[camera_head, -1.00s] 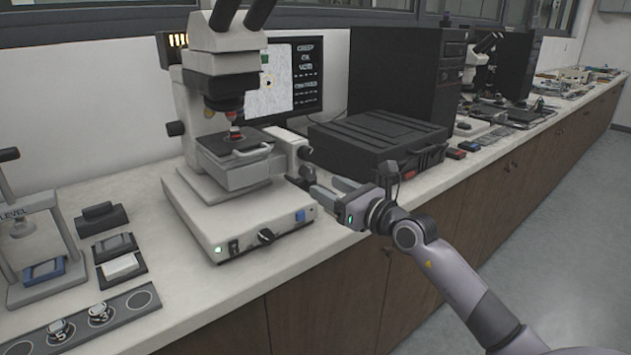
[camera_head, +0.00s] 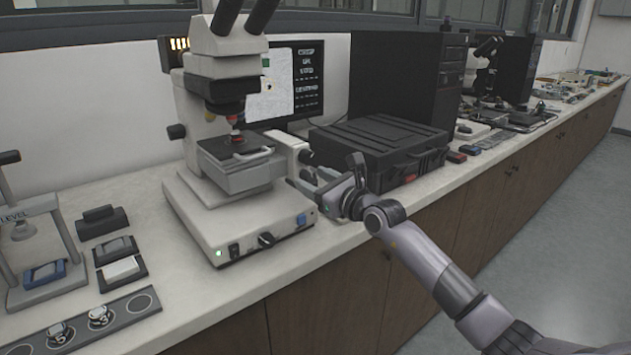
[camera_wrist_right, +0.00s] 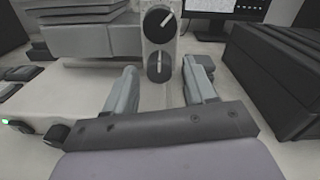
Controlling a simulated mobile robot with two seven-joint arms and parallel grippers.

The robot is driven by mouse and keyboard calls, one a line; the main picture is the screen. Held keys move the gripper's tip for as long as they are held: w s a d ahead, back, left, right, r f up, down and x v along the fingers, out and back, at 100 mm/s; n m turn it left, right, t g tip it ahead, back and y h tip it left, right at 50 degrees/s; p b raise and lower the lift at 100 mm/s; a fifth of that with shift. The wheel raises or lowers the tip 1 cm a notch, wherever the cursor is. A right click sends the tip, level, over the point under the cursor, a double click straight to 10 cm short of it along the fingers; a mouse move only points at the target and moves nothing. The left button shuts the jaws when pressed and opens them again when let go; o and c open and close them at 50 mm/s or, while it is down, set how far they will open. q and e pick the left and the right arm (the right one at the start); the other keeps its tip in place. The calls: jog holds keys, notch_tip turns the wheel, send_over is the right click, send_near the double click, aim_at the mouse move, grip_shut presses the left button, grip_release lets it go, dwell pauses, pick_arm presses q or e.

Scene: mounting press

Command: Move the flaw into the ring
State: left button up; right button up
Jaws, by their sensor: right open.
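A microscope (camera_head: 222,75) stands on a white base, with a dark sample on its stage (camera_head: 250,175). The monitor (camera_head: 308,62) behind it shows a pale picture with a small dark spot (camera_head: 270,87) and a green mark above it. The spot is too small to tell surely as flaw or ring. Two black knobs, an upper one (camera_wrist_right: 158,20) and a lower one (camera_wrist_right: 160,67), sit on the stage's right side. My right gripper (camera_head: 312,180) is open, its fingers pointing at the lower knob, one on each side in the wrist view. Contact cannot be told. My left gripper is not in view.
A black case (camera_head: 380,145) lies close to the right of my right gripper, before a black computer tower (camera_head: 405,80). A press stand (camera_head: 28,250), small holders and a strip with numbered pieces (camera_head: 80,325) are at the left. The bench's front edge runs below my arm.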

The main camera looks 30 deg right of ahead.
grip_shut()
jog(key=shift+w+r+m+p, duration=0.1)
jog(key=shift+r+m+p, duration=0.1)
jog(key=shift+m+p, duration=0.5)
jog(key=shift+f+m+p, duration=0.1)
jog(key=shift+m+p, duration=0.2)
jog(key=shift+p, duration=0.1)
grip_release()
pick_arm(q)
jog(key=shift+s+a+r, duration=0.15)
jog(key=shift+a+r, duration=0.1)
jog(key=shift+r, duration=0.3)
pick_arm(e)
jog(key=shift+f, duration=0.1)
